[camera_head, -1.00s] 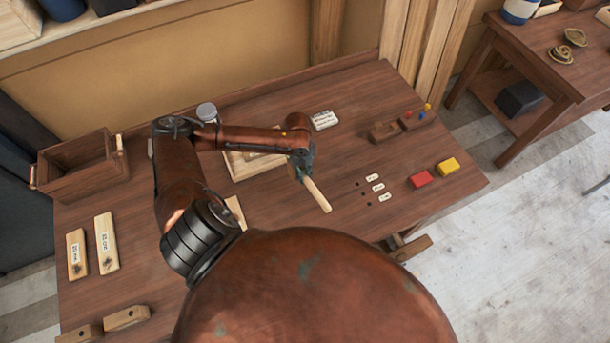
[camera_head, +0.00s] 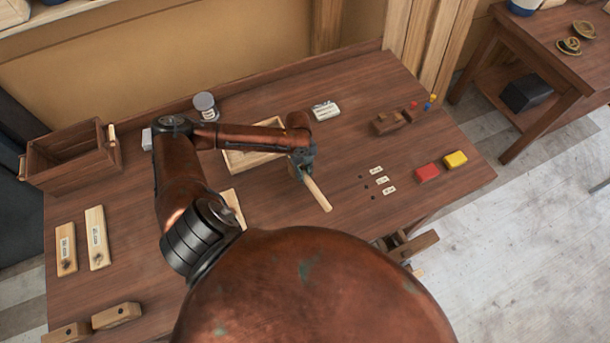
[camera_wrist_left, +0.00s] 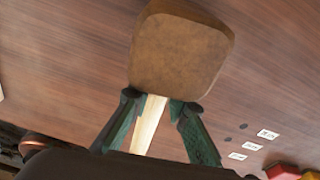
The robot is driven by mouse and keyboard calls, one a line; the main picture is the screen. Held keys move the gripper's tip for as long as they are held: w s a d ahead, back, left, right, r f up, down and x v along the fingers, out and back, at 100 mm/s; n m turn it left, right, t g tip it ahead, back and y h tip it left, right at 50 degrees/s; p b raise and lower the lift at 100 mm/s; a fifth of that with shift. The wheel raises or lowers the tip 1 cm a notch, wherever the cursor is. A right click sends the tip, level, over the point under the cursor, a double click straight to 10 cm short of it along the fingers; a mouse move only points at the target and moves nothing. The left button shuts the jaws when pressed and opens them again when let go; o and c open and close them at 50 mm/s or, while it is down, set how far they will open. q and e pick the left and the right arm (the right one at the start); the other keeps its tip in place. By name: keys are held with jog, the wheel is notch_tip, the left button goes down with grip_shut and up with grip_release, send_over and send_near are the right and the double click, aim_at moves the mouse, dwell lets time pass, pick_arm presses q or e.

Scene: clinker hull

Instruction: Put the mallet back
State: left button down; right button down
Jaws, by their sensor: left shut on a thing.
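My left gripper (camera_head: 303,170) is over the middle of the workbench, shut on the mallet. In the head view the pale wooden handle of the mallet (camera_head: 318,194) sticks out from the fingers toward the lower right; the mallet head is hidden there. In the left wrist view the blocky brown mallet head (camera_wrist_left: 180,52) lies just beyond the fingertips (camera_wrist_left: 160,102), with the pale handle running back between the green fingers. I cannot tell whether the mallet touches the bench. My right gripper is not in view.
A shallow wooden tray (camera_head: 236,162) lies behind my arm. Right of the gripper are small dark holes with white labels (camera_head: 383,181), then a red block (camera_head: 427,172) and a yellow block (camera_head: 456,159). An open wooden box (camera_head: 72,172) stands at the left, near two labelled boards (camera_head: 97,238).

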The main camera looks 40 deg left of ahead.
pick_arm(q)
jog(key=shift+f, duration=0.4)
jog(key=c, duration=1.8)
grip_release()
jog(key=shift+o, duration=0.2)
jog(key=shift+f, duration=0.1)
notch_tip(320, 180, up, 8)
jog(key=p, duration=0.8)
